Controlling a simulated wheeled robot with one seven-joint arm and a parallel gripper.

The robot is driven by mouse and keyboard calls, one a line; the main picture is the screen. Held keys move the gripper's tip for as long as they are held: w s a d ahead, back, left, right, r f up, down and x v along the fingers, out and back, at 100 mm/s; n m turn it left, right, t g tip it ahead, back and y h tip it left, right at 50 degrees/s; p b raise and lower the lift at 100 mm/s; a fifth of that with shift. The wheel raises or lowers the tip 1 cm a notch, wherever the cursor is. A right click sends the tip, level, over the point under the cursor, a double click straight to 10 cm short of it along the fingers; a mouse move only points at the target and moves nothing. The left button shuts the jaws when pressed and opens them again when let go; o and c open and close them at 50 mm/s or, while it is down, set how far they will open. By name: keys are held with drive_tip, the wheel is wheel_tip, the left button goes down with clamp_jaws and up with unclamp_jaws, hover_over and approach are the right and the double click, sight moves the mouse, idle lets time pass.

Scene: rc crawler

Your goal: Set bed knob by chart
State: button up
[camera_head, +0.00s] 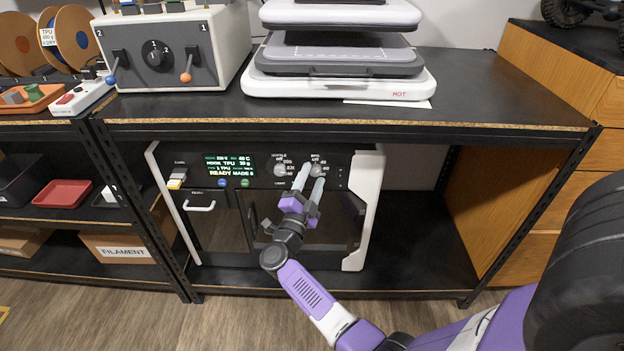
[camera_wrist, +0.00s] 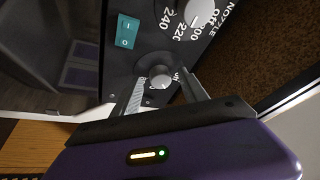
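The printer (camera_head: 365,200) stands on the lower shelf. Its dark front panel carries a lit display (camera_head: 229,165), whose small text includes "TPU" and "READY MADE 0". The nozzle knob (camera_head: 280,170) is right of the display and also shows large in the wrist view (camera_wrist: 200,13), with 200, 220 and 240 marks. The bed knob (camera_head: 318,170) is further right, partly behind my fingers. My gripper (camera_head: 311,170) is at it. In the wrist view, a knob (camera_wrist: 160,77) sits between my open fingers (camera_wrist: 161,88), with gaps at its sides; its scale is mostly hidden.
A teal rocker switch (camera_wrist: 127,31) is close to my fingers. A heat press (camera_head: 340,85) and a grey control box (camera_head: 175,50) stand on the shelf above. A labelled spool (camera_head: 75,40) is at the left. The shelf right of the printer (camera_head: 420,245) is clear.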

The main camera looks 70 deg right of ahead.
drive_tip(key=v, duration=0.7)
drive_tip(key=shift+a, duration=0.4)
drive_tip(key=shift+f, duration=0.1)
